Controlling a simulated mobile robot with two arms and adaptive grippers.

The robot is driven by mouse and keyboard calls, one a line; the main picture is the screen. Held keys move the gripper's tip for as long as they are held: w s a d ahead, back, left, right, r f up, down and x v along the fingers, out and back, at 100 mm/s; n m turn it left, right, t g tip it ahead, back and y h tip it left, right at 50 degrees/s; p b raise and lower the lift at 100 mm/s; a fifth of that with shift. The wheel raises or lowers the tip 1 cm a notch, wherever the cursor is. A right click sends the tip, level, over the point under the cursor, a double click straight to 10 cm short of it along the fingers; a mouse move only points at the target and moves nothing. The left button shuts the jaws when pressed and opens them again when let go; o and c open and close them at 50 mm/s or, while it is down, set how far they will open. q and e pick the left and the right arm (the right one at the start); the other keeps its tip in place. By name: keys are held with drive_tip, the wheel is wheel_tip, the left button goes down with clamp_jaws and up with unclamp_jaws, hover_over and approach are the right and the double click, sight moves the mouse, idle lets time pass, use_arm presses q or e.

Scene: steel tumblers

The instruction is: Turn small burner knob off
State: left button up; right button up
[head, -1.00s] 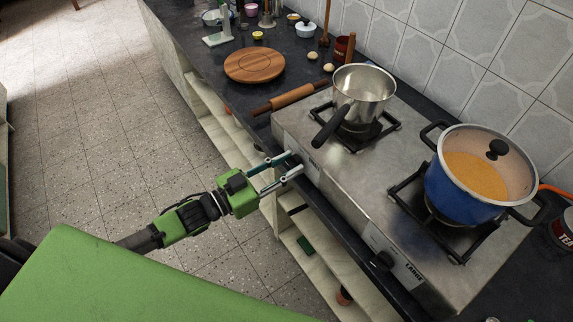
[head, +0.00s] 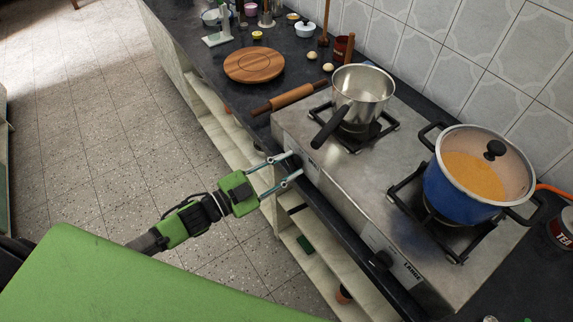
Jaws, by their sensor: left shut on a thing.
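The two-burner steel stove (head: 345,185) stands on the dark counter. My left gripper (head: 293,165) is at the front face of the stove's left end, below the burner with the steel saucepan (head: 362,92). Its fingers are apart and closed around a small dark knob (head: 296,161), which they mostly hide. I cannot see either knob's exact setting or a flame. My right gripper is not in view.
The saucepan's black handle (head: 329,130) points toward the front left, above my left gripper. A rolling pin (head: 290,97) and a round wooden board (head: 254,65) lie left of the stove. Open shelves (head: 300,240) are under the counter; the floor in front is clear.

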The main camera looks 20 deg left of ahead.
use_arm(q)
drive_tip(key=m, duration=0.2)
drive_tip(key=shift+m, duration=0.4)
drive_tip(key=m, duration=0.2)
drive_tip(key=shift+f+m+b, duration=0.15)
drive_tip(key=shift+m+b, duration=0.2)
drive_tip(key=shift+m, duration=0.05)
drive_tip(key=m+b, duration=0.1)
drive_tip(key=m, duration=0.4)
drive_tip(key=shift+s+d+f+m, duration=0.1)
drive_tip(key=shift+m, duration=0.3)
drive_tip(key=shift+b, duration=0.3)
drive_tip(key=o, duration=1.1)
drive_tip(key=shift+c, duration=0.2)
